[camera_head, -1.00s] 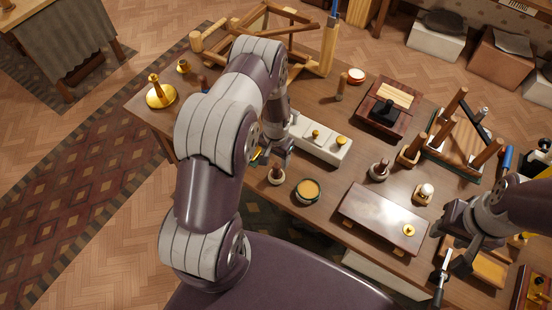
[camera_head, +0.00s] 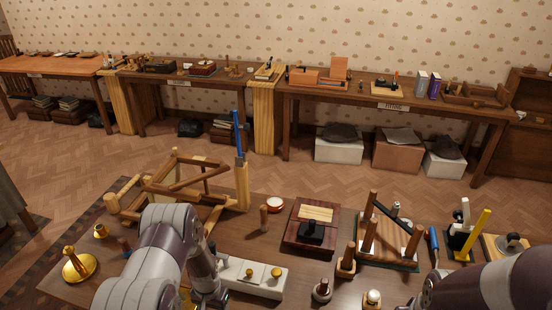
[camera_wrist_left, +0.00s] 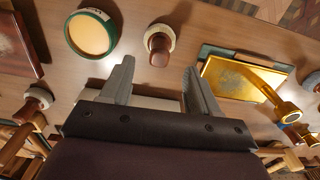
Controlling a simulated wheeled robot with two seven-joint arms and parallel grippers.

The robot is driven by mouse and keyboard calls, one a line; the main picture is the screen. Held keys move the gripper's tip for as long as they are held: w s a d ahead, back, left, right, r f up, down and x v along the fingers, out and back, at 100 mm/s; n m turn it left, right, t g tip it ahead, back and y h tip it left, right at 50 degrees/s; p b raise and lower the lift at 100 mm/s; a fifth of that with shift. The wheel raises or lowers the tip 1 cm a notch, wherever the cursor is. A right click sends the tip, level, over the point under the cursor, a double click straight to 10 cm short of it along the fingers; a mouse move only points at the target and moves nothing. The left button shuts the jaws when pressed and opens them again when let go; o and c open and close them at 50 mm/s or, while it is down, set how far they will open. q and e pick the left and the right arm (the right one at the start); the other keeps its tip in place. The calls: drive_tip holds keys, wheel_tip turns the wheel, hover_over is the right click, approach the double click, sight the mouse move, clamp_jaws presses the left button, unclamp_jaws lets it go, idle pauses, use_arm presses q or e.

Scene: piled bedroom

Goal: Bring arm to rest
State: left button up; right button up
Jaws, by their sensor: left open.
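My left arm (camera_head: 165,255) comes in at the lower left of the head view and reaches over the near table (camera_head: 250,235). Its hand is low beside a white block with brass knobs (camera_head: 250,277); the head view's bottom edge cuts off the fingertips. In the left wrist view my left gripper (camera_wrist_left: 160,82) has its two fingers apart with nothing between them. A wooden-knobbed piece with a pale base (camera_wrist_left: 159,45) stands just beyond the fingers. My right arm (camera_head: 475,287) shows at the lower right; its gripper is outside the frame.
A wooden frame (camera_head: 175,185) and a brass candlestick-like piece (camera_head: 78,265) stand left on the table. A dark red box (camera_head: 311,228) and a peg rack (camera_head: 388,238) stand farther right. A green-rimmed dish (camera_wrist_left: 92,33) and a brass tray (camera_wrist_left: 232,78) flank the left gripper.

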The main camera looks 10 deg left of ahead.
use_arm(q)
drive_tip(key=s+d+r+b, duration=0.4)
drive_tip(key=s+r+b, duration=0.1)
drive_tip(key=r, duration=0.3)
drive_tip(key=s+d+r+t+b, duration=0.1)
drive_tip(key=s+d+r+b, duration=0.3)
drive_tip(key=s+r, duration=0.4)
drive_tip(key=shift+s+n+b, duration=0.25)
drive_tip(key=shift+n+b, duration=0.05)
drive_tip(key=shift+b, duration=0.25)
drive_tip(key=shift+w+d, duration=0.1)
idle(0.3)
